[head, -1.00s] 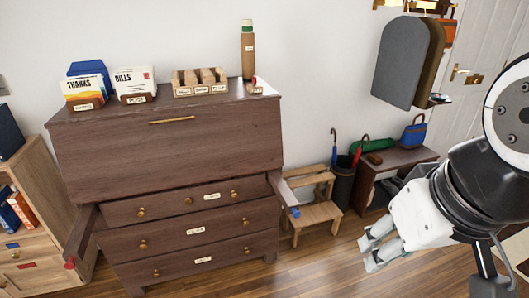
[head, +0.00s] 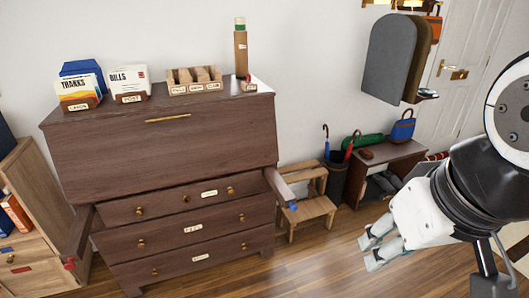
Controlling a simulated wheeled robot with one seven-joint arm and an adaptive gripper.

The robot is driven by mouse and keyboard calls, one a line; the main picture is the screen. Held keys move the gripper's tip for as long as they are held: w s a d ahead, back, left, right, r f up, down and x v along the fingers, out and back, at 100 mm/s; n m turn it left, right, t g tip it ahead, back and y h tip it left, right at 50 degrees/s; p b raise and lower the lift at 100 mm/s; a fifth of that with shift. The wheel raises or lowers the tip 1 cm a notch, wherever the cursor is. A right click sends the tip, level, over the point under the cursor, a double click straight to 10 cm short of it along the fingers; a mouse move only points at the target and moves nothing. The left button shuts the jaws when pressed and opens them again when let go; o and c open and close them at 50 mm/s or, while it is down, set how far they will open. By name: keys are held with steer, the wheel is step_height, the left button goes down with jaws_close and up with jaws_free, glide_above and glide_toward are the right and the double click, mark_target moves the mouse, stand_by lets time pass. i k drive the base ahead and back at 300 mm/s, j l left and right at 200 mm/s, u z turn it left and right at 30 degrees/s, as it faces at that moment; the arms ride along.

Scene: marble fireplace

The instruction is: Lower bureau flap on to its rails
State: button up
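The dark wooden bureau stands against the wall at the left centre. Its flap (head: 165,150) is up and closed, with a brass bar handle (head: 167,119) near its top edge. Two support rails stick out below the flap: the left rail (head: 76,238) with a red tip and the right rail (head: 279,187) with a blue tip. My gripper (head: 373,252) is at the lower right, well apart from the bureau and pointing down-left. It is empty. Its fingers look apart, with a gap between the tips.
Letter holders (head: 130,88), a pigeonhole rack (head: 194,80) and a tall cork-coloured tube (head: 241,54) stand on the bureau top. A wooden step stool (head: 306,213), an umbrella stand (head: 336,179) and a bench (head: 398,152) stand to the right. A wooden cabinet (head: 40,205) is at the left. Floor in front is clear.

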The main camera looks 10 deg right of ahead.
mark_target(99, 160)
steer(key=i+j+u, duration=0.5)
steer(key=i+j, duration=0.25)
steer(key=j, duration=0.05)
